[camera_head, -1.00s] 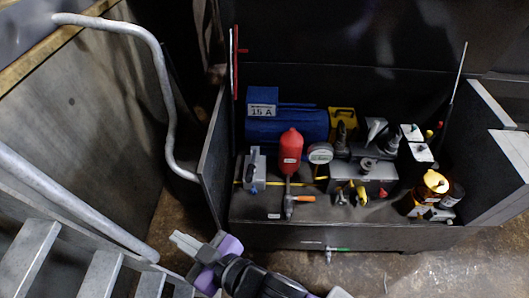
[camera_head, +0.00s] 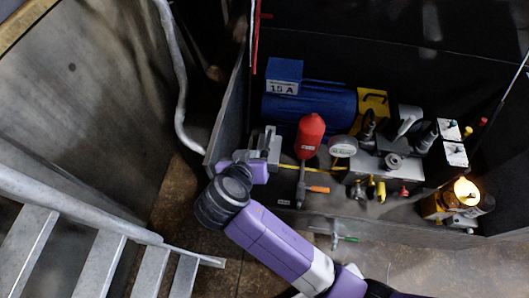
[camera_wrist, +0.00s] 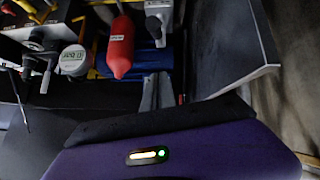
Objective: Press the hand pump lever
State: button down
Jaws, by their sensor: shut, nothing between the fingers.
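A small grey unit (camera_head: 274,156), seemingly the hand pump, stands at the left end of the machine bench, left of the red cylinder (camera_head: 310,136). My gripper covers much of it in the head view, so its lever is hard to make out. The unit also shows at the top of the wrist view (camera_wrist: 158,10). My gripper (camera_head: 265,138) is shut, with its grey fingers overlapping the unit in the head view. In the wrist view the fingers (camera_wrist: 155,92) point up towards the unit, apart from it in the picture. Contact cannot be told.
An orange-handled tool (camera_head: 318,189) lies in front. An amber lamp (camera_head: 466,190) glows at right. A grey side panel (camera_head: 228,110) stands close left of my gripper. Stairs with a railing (camera_head: 80,208) fill the lower left.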

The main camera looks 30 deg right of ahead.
dwell(0.3)
jog(key=x, duration=0.9)
jog(key=shift+w+f+p, duration=0.15)
jog(key=shift+p, duration=0.25)
jog(key=shift+s+f, duration=0.2)
jog(key=shift+f, duration=0.35)
jog(key=shift+s+f, duration=0.2)
jog(key=shift+f, duration=0.35)
jog(key=shift+s+a+f+p, duration=0.15)
jog(key=shift+s+f+p, duration=0.25)
jog(key=shift+f, duration=0.45)
